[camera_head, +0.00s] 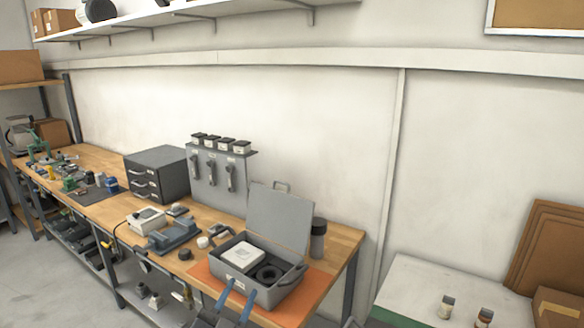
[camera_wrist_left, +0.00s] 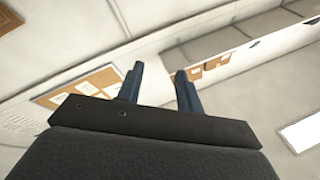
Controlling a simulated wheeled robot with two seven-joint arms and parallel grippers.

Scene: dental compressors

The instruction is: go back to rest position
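My left gripper (camera_head: 237,298) comes in at the bottom of the head view, in front of the near side of an open grey case. Its two blue fingers point up and stand apart, with nothing between them. In the left wrist view the same gripper (camera_wrist_left: 158,88) shows open and empty, facing the wall and ceiling. My right gripper is in neither view.
The grey case (camera_head: 285,287) with its lid raised sits on an orange mat (camera_head: 311,292) on the wooden workbench (camera_head: 340,238). A grey drawer cabinet (camera_head: 158,175) stands further back. A white-topped table (camera_head: 412,283) with small bottles is at right.

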